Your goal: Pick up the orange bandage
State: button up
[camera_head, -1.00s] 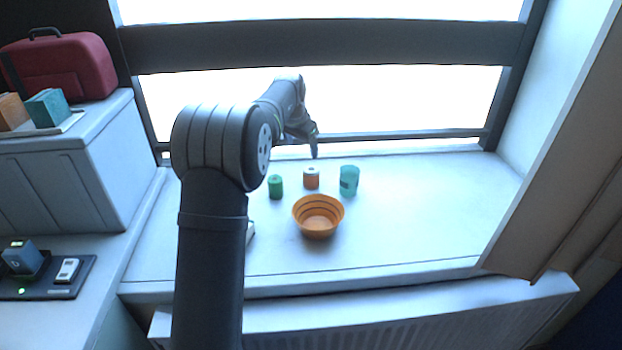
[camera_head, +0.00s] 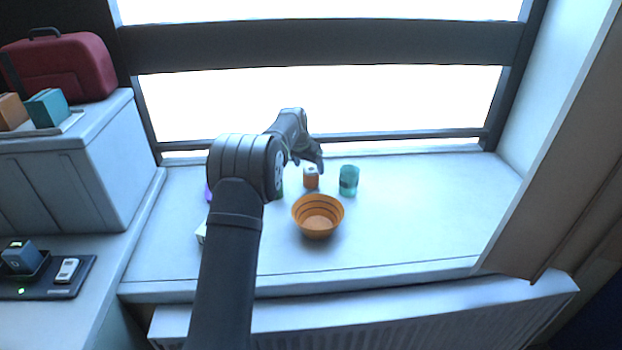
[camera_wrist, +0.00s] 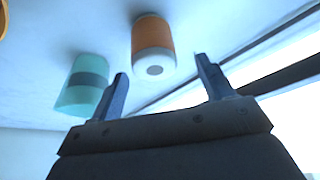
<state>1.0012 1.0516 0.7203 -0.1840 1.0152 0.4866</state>
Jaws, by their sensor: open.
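The orange bandage (camera_head: 311,181) is a small upright roll with a pale top, standing on the white sill behind the orange bowl. In the wrist view the orange bandage (camera_wrist: 152,40) shows a white end with a grey core, just beyond the fingertips and lined up between them. My gripper (camera_wrist: 162,70) is open, with nothing between its fingers. In the head view my gripper (camera_head: 310,164) is just above the bandage and slightly overlaps its top edge; contact cannot be told.
An orange bowl (camera_head: 318,229) sits in front. A green roll (camera_head: 280,191) and a purple thing (camera_head: 207,192) are mostly hidden by my arm. The sill's right side is clear; the window frame (camera_head: 400,134) is behind.

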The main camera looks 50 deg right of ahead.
aim_at(311, 169)
jog(key=x, duration=0.5)
jog(key=shift+s+a+f, duration=0.1)
jog(key=shift+s+f, duration=0.1)
jog(key=shift+s, duration=0.15)
jog(key=shift+c, duration=0.2)
jog(key=c, duration=1)
